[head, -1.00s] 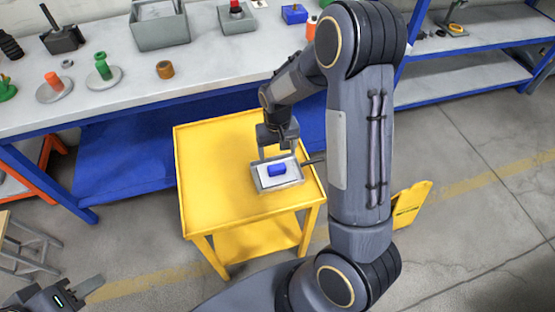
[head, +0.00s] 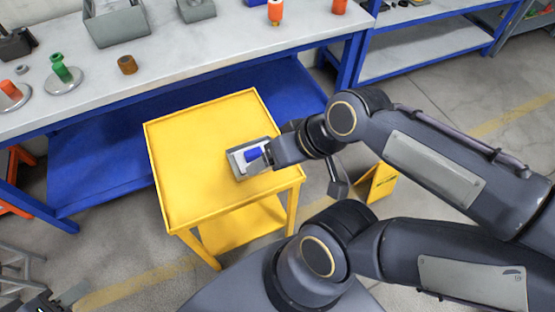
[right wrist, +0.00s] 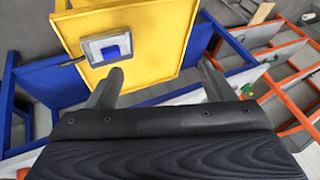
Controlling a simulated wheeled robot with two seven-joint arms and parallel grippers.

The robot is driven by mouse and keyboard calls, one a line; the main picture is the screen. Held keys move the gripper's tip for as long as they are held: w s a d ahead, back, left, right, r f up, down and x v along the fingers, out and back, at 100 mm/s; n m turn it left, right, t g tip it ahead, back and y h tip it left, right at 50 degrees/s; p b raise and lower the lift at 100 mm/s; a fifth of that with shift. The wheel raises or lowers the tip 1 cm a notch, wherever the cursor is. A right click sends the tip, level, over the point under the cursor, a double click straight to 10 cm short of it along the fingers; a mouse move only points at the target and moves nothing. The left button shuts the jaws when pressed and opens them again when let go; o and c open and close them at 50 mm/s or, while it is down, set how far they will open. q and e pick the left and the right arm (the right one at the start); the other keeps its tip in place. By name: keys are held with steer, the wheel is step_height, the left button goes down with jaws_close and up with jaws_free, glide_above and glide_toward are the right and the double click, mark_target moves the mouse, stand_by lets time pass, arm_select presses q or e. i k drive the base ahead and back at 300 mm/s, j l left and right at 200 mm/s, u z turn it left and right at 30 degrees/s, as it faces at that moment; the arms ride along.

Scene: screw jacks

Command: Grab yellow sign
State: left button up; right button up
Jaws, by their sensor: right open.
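The yellow sign (head: 377,184) stands on the floor just right of the yellow cart, in the head view. Part of it is hidden behind my right arm; it cannot be made out in the right wrist view. My right gripper (right wrist: 160,68) is open, with nothing between its fingers; the cart top shows beyond them. In the head view my right arm reaches over the cart's right side, and the hand is mostly hidden by the arm. My left gripper (head: 65,298) is at the bottom left corner, cut off by the frame, far from the sign.
The yellow cart (head: 190,125) bears a grey tray (head: 237,168) with a blue block (head: 254,154) near its right edge. A long workbench (head: 190,62) with several parts runs behind. A shelf unit (head: 415,55) is at the back right.

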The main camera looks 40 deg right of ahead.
mark_target(386, 177)
steer(key=k+z, duration=0.15)
steer(key=z, duration=2.3)
steer(key=i+z, duration=0.15)
steer(key=z, duration=0.25)
steer(key=i+z, duration=0.3)
steer(key=i, duration=0.5)
steer(key=i+z, duration=0.3)
steer(key=i, duration=0.5)
steer(key=i+u, duration=0.25)
steer(key=i, duration=0.35)
steer(key=i+l+u, duration=0.2)
steer(key=i, duration=0.4)
steer(key=i+l+u, duration=0.1)
steer(key=i+u, duration=0.15)
steer(key=i, duration=0.35)
steer(key=i+u, duration=0.15)
steer(key=u, duration=0.3)
steer(key=i+u, duration=0.1)
steer(key=u, duration=0.35)
steer(key=i+l+u, duration=0.1)
steer(key=u, duration=0.35)
steer(key=i+l+u, duration=0.1)
steer(key=u, duration=0.35)
steer(key=i+l+u, duration=0.1)
steer(key=u, duration=0.35)
steer(key=l+u, duration=0.1)
steer(key=u, duration=2.55)
